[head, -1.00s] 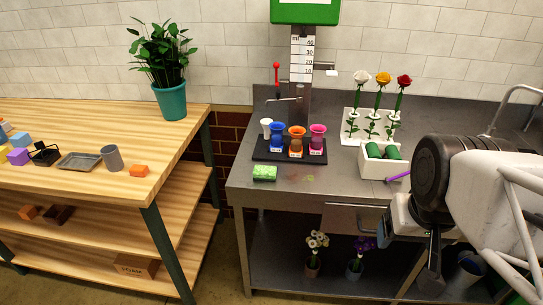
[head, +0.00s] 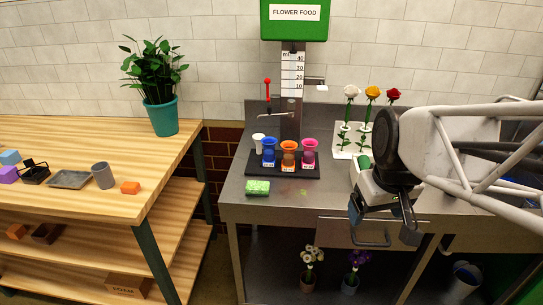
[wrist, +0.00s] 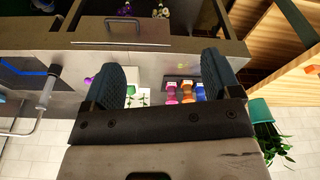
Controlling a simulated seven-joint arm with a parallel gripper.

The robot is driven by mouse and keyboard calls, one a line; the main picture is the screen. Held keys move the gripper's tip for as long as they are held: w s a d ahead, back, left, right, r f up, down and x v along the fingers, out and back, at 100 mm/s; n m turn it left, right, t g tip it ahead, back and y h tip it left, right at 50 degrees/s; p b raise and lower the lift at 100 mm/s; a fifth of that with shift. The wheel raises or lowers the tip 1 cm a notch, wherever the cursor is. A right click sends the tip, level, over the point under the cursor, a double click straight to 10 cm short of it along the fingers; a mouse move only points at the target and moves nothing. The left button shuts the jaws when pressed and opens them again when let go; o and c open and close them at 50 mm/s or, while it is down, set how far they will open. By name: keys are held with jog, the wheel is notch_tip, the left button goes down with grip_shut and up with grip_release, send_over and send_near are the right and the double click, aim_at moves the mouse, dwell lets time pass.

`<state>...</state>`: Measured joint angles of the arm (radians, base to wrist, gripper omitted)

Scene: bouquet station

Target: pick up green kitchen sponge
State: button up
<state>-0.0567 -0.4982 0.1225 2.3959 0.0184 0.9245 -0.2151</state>
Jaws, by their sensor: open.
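The green kitchen sponge (head: 258,187) lies flat on the grey steel counter (head: 236,206), near its front left edge, in front of the black vase tray. My gripper (head: 384,216) is open and empty, at the counter's front edge, well to the right of the sponge. In the wrist view my gripper (wrist: 163,66) shows two spread dark fingers with nothing between them. I cannot make out the sponge in the wrist view.
A black tray (head: 262,171) holds several coloured vases behind the sponge. A dispenser (head: 292,70) stands behind it. A white flower rack (head: 346,153) is to the right, partly behind my arm. The wooden table (head: 140,187) is at left, across a gap.

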jog(key=w+a+n, duration=0.4)
jog(key=w+a, duration=0.1)
jog(key=w, duration=0.6)
jog(key=n+g+y, duration=0.1)
jog(key=n+g, duration=0.1)
jog(key=n, duration=0.9)
send_over(258, 185)
jog(key=d, duration=0.1)
notch_tip(258, 185, down, 16)
jog(key=shift+d+r, duration=0.1)
jog(key=shift+r, duration=0.1)
jog(key=shift+w+a+f, duration=0.15)
jog(key=shift+a+f, duration=0.1)
jog(key=shift+a+f, duration=0.15)
jog(key=shift+f, duration=1.15)
jog(key=shift+a+f, duration=0.15)
jog(key=shift+f, duration=1.15)
jog(key=shift+a+f, duration=0.15)
jog(key=shift+f, duration=1.15)
